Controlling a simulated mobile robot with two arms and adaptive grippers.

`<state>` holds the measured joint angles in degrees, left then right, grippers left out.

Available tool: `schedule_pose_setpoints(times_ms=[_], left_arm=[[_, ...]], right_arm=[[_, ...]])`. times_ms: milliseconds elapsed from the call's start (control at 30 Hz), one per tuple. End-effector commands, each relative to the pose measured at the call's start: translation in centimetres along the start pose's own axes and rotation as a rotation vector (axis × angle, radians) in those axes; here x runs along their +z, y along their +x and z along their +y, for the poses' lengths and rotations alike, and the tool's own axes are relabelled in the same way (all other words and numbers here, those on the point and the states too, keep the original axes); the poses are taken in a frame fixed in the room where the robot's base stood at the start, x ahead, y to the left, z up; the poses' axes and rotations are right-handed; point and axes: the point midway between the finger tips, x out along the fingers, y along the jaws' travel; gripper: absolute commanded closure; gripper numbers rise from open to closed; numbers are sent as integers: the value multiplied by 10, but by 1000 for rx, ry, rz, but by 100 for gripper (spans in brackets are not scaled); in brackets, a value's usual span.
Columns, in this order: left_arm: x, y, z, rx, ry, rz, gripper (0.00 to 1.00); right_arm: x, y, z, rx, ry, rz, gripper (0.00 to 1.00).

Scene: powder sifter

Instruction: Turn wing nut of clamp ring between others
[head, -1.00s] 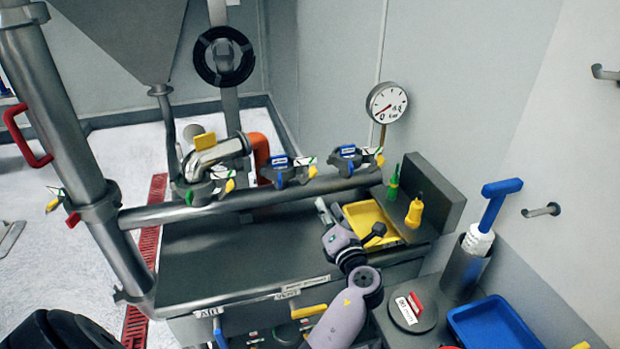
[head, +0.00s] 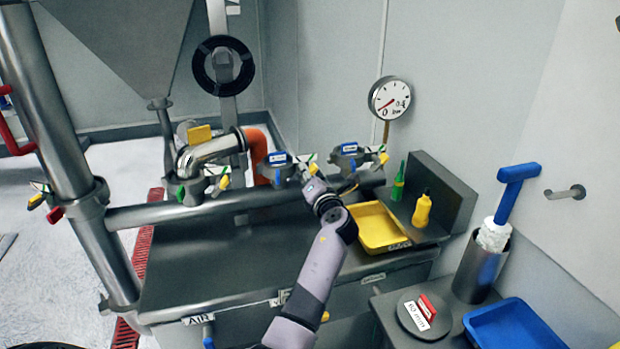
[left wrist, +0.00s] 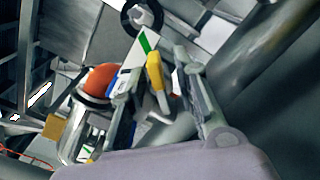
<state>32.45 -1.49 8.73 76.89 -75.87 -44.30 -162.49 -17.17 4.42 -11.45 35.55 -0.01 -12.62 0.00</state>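Three clamp rings sit along the horizontal pipe in the head view: the left one (head: 200,187), the middle one (head: 277,170) with a blue label, and the right one (head: 347,158). The middle ring's wing nut is largely hidden behind my left gripper (head: 306,170), which is right at that ring's right side. In the left wrist view a yellow wing nut wing (left wrist: 156,76) lies between the two fingers of the gripper (left wrist: 160,85). The fingers stand apart, and a gap shows near the right finger. My right gripper is not in view.
An orange elbow (head: 255,155) and a silver pipe bend (head: 208,150) stand behind the left and middle rings. A pressure gauge (head: 390,98) stands behind.

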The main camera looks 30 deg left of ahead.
Motion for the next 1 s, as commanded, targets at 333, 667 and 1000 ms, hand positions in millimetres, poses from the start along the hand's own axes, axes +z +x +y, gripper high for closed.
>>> schedule_pose_setpoints(times_ms=[333,667,1000], left_arm=[[0,0,0,0,0,0,83],[0,0,0,-1,0,0,100],[0,-1,0,-1,-12,1,100]], right_arm=[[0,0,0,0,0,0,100],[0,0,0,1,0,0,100],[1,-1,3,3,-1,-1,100]])
